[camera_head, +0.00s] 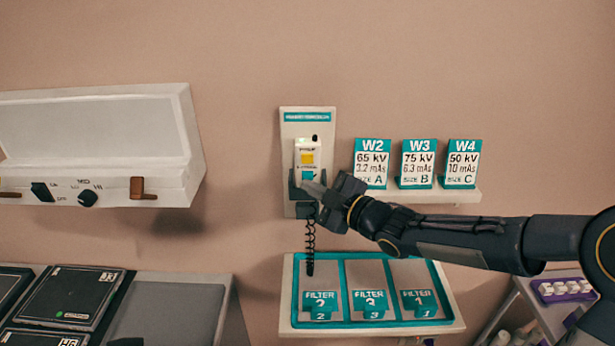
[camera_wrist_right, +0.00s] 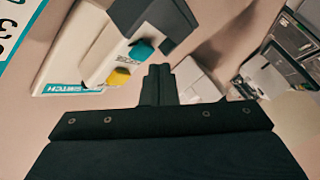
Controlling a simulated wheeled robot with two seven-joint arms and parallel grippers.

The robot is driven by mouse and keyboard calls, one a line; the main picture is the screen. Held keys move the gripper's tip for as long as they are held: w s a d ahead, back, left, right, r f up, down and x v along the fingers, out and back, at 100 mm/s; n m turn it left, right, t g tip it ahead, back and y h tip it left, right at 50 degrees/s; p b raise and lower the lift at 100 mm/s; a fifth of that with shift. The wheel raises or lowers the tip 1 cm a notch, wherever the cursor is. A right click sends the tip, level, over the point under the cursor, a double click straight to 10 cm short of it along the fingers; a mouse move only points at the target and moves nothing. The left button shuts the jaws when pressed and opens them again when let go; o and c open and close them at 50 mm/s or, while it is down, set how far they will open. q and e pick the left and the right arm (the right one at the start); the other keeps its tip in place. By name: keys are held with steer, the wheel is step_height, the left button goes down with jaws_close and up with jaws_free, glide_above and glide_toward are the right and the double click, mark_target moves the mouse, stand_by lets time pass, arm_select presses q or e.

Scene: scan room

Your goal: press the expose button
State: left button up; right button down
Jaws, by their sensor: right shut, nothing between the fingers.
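A white hand switch (camera_head: 307,146) hangs on a wall panel (camera_head: 296,127) with a coiled black cord below it. Its face has a yellow button (camera_head: 307,158) and, below that, a teal button (camera_head: 309,175); the small labels beside them are too blurred to read surely. My right gripper (camera_head: 312,188) is shut and empty, its fingertips at the lower part of the switch, just below the teal button. In the right wrist view the shut fingertips (camera_wrist_right: 158,74) are beside the switch body (camera_wrist_right: 109,58), near the teal button (camera_wrist_right: 140,51); contact cannot be told. My left gripper is out of view.
Cards W2, W3 and W4 (camera_head: 416,163) stand on a small shelf right of the panel. A filter tray (camera_head: 288,311) is below. A white light box (camera_head: 94,140) is on the left wall, above black cassettes (camera_head: 70,298). The wall above is clear.

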steer(key=shift+w, duration=0.2)
steer(key=shift+w, duration=0.25)
steer(key=shift+w, duration=0.45)
stand_by(0.8)
steer(key=shift+s, duration=0.1)
steer(key=shift+s+b, duration=0.55)
steer(key=shift+s, duration=0.25)
